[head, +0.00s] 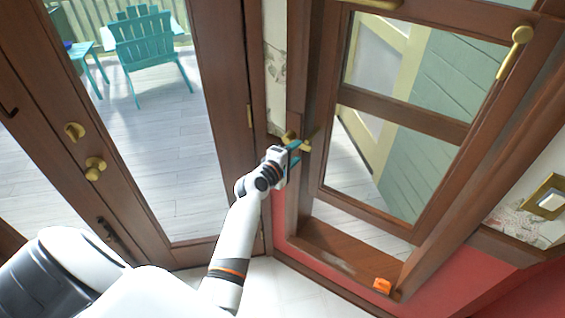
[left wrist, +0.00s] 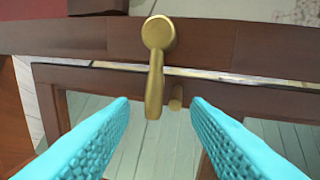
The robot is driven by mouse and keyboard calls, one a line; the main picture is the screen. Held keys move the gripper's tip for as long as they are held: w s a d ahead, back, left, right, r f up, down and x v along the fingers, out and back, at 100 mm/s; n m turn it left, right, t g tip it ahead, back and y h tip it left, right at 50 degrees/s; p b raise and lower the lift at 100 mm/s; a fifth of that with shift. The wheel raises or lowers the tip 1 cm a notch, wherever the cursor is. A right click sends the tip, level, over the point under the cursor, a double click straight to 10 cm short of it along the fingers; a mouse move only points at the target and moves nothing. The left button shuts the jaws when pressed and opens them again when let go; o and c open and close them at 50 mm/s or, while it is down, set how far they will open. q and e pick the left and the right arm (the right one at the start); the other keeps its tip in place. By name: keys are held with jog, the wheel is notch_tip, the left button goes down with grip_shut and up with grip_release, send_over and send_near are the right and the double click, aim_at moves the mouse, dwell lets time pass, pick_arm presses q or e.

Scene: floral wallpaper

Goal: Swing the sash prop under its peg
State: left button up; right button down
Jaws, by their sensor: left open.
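The sash prop is a brass lever with a round pivot, fixed to the brown window frame; it shows in the left wrist view (left wrist: 154,75). Its arm points down the picture, between my fingers. A short brass peg (left wrist: 175,97) stands on the sash (left wrist: 260,97), just right of the lever's lower part and apart from it in the picture. In the head view, brass parts (head: 305,146) show at my left gripper (head: 293,158), partly hidden by it. The gripper's teal fingers are open, one each side of the lever and peg, with nothing held. My right gripper is out of view.
A similar brass lever (head: 514,54) is on the window's right side. An orange block (head: 382,286) lies on the sill (head: 345,262). A glazed door with brass knobs (head: 95,168) is left of my arm. A brass-framed plate (head: 546,199) is on the right wall.

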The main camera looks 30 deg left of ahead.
pick_arm(q)
jog(key=s+r, duration=0.1)
jog(key=s, duration=0.7)
jog(key=shift+r+b, duration=0.35)
jog(key=s+d+f+m+g, duration=0.2)
jog(key=d+f+m, duration=0.1)
jog(key=f, duration=0.8)
jog(key=s+d+f+m+g, duration=0.2)
jog(key=f+g, duration=0.1)
jog(key=f, duration=0.7)
jog(key=s+d+f+m+g+h+b, duration=0.1)
jog(key=s+d+f+m+g, duration=0.15)
jog(key=s+f, duration=0.4)
jog(key=s+d+f+m+g, duration=0.1)
jog(key=s+d+f+m, duration=0.2)
jog(key=f, duration=0.6)
jog(key=s+f+m+g, duration=0.3)
jog(key=s+f+m, duration=0.2)
jog(key=s, duration=1)
jog(key=s+a+f+m+g+y, duration=0.1)
jog(key=s+f+m+g, duration=0.2)
jog(key=s+f+m, duration=0.3)
jog(key=s+f+b, duration=0.1)
jog(key=s+f, duration=0.4)
jog(key=s, duration=0.5)
jog(key=shift+s, duration=0.2)
